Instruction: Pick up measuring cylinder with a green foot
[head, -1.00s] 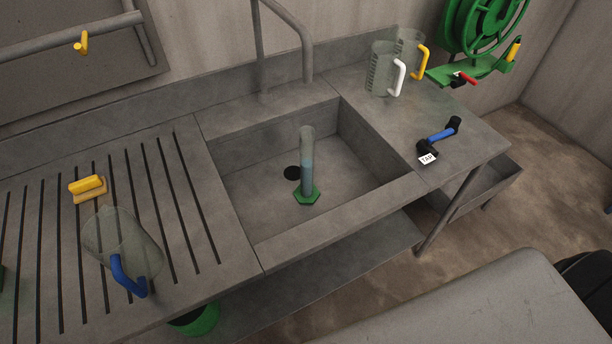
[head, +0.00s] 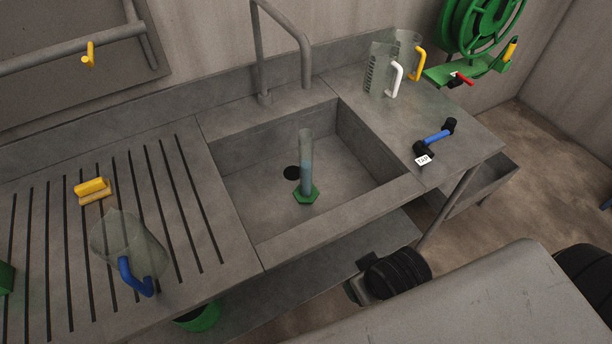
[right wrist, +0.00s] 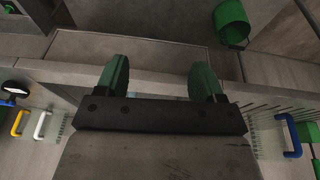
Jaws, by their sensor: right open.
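The measuring cylinder (head: 306,165) is clear, with a green six-sided foot (head: 306,194). It stands upright in the sink basin (head: 262,213), to the right of the dark drain hole, with bluish liquid or tint in its lower part. My right gripper (right wrist: 160,72) shows two green fingers spread apart with nothing between them in the right wrist view. In the head view a black part of my right arm is by the front of the sink bench, apart from the cylinder. My left gripper is not in view.
A bent tap pipe (head: 304,48) rises behind the basin. Two jugs (head: 396,78) and a blue-handled tool tagged TAP (head: 437,137) are right of the basin.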

